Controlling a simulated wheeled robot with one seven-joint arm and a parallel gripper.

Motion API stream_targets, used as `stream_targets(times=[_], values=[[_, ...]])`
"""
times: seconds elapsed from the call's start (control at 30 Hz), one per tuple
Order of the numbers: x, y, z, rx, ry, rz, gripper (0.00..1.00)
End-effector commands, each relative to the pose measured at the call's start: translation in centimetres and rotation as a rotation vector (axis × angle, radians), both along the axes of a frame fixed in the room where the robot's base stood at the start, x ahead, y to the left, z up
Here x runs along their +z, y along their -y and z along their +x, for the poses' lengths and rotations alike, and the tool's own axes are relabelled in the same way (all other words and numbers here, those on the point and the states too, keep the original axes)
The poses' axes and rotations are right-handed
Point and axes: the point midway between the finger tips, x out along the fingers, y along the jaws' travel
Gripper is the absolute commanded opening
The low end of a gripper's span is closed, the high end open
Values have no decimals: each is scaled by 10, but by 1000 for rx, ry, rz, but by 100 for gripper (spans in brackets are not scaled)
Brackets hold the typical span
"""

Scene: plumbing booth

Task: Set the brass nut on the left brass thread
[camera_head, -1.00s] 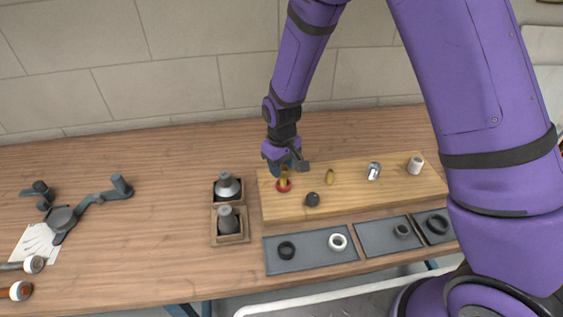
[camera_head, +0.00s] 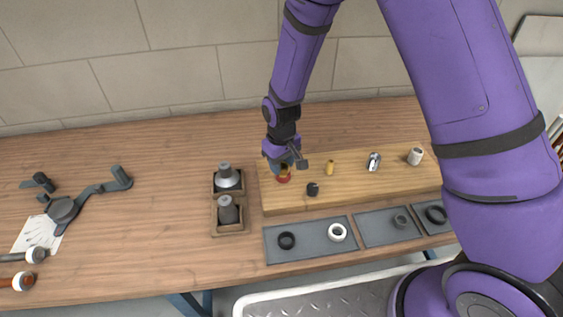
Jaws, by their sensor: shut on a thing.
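My gripper (camera_head: 285,163) is at the left end of the wooden board (camera_head: 350,193), right over the left brass thread, and is shut on the brass nut (camera_head: 284,167). The nut is mostly hidden by the fingers and very small here. The left brass thread is hidden beneath the nut and gripper; its red base (camera_head: 284,178) shows just below. I cannot tell whether the nut touches the thread or is around it. Another brass thread (camera_head: 330,167) stands upright to the right, bare.
A black knob (camera_head: 312,189), a chrome fitting (camera_head: 374,161) and a white fitting (camera_head: 415,155) are on the board. Grey trays (camera_head: 310,240) with rings lie in front. Wooden holders (camera_head: 228,214) with grey parts stand left. A grey wrench-like tool (camera_head: 90,190) lies far left.

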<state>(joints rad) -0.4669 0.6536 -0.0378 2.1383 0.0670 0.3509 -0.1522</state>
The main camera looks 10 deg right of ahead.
Motion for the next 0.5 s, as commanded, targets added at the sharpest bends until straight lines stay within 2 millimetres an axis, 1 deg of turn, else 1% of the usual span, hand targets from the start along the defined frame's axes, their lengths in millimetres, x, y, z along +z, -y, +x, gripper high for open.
stream_targets(times=[0.33,0.43,0.5], values=[[0,0,0,-8,0,0,14],[0,0,0,-87,1,-1,14],[-1,-1,0,-190,1,-1,14]])
